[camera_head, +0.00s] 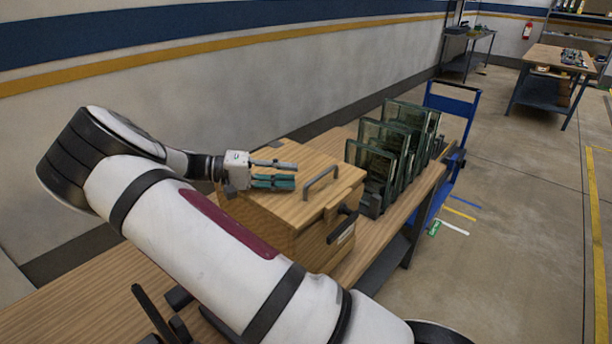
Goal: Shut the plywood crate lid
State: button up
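The plywood crate (312,245) stands on the wooden bench against the wall. Its lid (300,207) lies flat or nearly flat over the top, with a grey bar handle (321,180) near its right edge. From this angle I cannot tell whether a thin gap is left under the lid. My gripper (296,174) is above the lid, left of the handle, with its fingers pointing right. The fingers are apart and nothing shows between them. Whether they touch the lid is unclear. My arm hides the crate's lower left part.
Several upright glass panes in a dark rack (385,170) stand just right of the crate. A dark handle (342,226) sticks out from the crate's front. A blue trolley (450,105) is behind the bench end. The wall is close behind; open floor lies to the right.

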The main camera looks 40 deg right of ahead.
jog(key=shift+v, duration=1.4)
jog(key=shift+s+d+r+y, duration=0.1)
jog(key=shift+s+d+y, duration=0.1)
jog(key=shift+y, duration=0.1)
jog(key=s+y, duration=0.1)
jog(key=s+r+t+y, duration=0.1)
jog(key=s+n+y, duration=0.1)
jog(key=s+y, duration=0.1)
jog(key=shift+s+d+r+t, duration=0.1)
jog(key=shift+d+r+t, duration=0.1)
jog(key=shift+r+t, duration=0.1)
jog(key=s+r+t+y, duration=0.1)
jog(key=s+a+n+t+y, duration=0.1)
jog(key=s, duration=0.1)
jog(key=s+a+r+y, duration=0.1)
jog(key=y, duration=0.1)
jog(key=shift+s+a+r+n+t, duration=0.25)
jog(key=shift+r+n+t, duration=0.05)
jog(key=shift+n+t, duration=0.1)
jog(key=s+a+r+n+t+y, duration=0.2)
jog(key=s+a+r+t, duration=0.2)
jog(key=s+a+t, duration=0.1)
jog(key=s+a+r+n+t+y+b, duration=0.1)
jog(key=s+a+r+n+t+y, duration=0.2)
jog(key=s+a, duration=0.4)
jog(key=shift+s+r+n+t, duration=0.3)
jog(key=shift+s+r+t, duration=0.25)
jog(key=shift+s+t, duration=0.9)
jog(key=shift+s+g, duration=0.3)
jog(key=shift+g, duration=0.05)
